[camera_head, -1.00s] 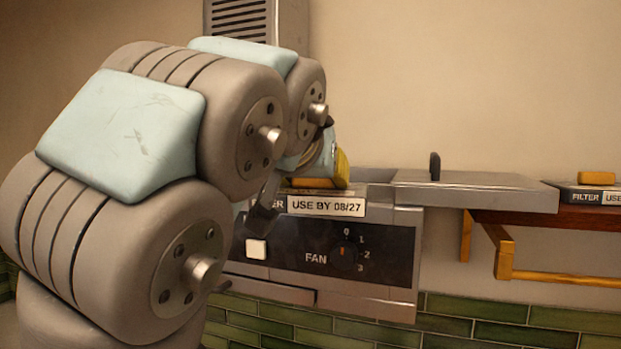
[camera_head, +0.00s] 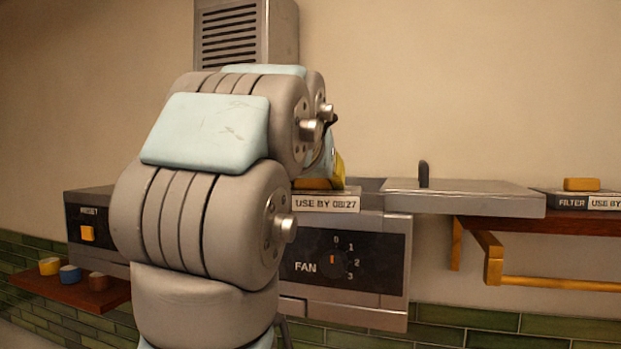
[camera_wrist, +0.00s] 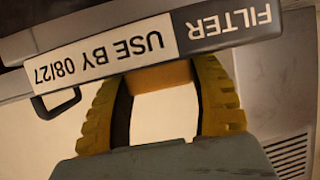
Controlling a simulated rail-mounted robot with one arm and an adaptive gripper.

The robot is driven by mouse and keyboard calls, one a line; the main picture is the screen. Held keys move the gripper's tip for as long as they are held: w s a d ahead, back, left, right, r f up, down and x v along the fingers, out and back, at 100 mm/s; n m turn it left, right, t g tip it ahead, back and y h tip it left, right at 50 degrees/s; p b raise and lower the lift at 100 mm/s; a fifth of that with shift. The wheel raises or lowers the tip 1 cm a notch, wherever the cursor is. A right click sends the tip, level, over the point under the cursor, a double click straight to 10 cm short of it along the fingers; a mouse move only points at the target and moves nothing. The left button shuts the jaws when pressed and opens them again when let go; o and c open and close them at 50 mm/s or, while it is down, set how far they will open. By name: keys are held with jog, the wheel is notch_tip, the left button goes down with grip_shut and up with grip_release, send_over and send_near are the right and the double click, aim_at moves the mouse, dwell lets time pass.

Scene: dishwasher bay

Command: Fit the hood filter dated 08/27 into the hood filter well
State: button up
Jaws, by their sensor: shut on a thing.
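The hood filter dated 08/27 (camera_head: 326,204) is a dark slab with a pale "USE BY 08/27" label, at the top front edge of the hood. In the wrist view the filter (camera_wrist: 157,45) is upside down. My gripper (camera_wrist: 160,75) has yellow fingers and is shut on its orange handle. In the head view my arm hides most of the gripper. The hood (camera_head: 380,228) has a fan dial panel on its front. The filter and my arm hide the opening of the well. I cannot tell whether the filter touches the hood.
A grey lid-like slab (camera_head: 480,199) with a black handle lies right of the filter. Another filter (camera_head: 570,202) with an orange handle sits on the right shelf, its date cut off. A wooden rail (camera_head: 560,284) hangs below. Small cups (camera_head: 70,273) stand on a left shelf.

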jog(key=shift+w+d+p, duration=0.2)
jog(key=shift+w+p, duration=0.15)
jog(key=shift+w, duration=0.1)
jog(key=shift+w+d+p, duration=0.2)
jog(key=shift+w+p, duration=0.1)
jog(key=shift+w, duration=0.15)
jog(key=shift+w+p, duration=0.4)
jog(key=shift+p, duration=0.45)
jog(key=shift+w+p, duration=0.35)
jog(key=shift+p, duration=0.45)
jog(key=p, duration=0.1)
jog(key=w+p, duration=0.1)
jog(key=p, duration=0.1)
jog(key=shift+w+d+r, duration=0.1)
jog(key=shift+d, duration=0.15)
jog(key=shift+w+p, duration=0.1)
jog(key=shift+p, duration=0.2)
jog(key=shift+w+d+p, duration=0.35)
jog(key=shift+w+p, duration=0.5)
jog(key=shift+w, duration=0.45)
jog(key=shift+w+d+p, duration=0.4)
jog(key=shift+w+p, duration=0.4)
jog(key=shift+w, duration=0.5)
jog(key=shift+w+d+p, duration=0.35)
jog(key=shift+w+p, duration=0.5)
jog(key=shift+w, duration=0.45)
jog(key=shift+f+b, duration=1.35)
jog(key=shift+f, duration=0.45)
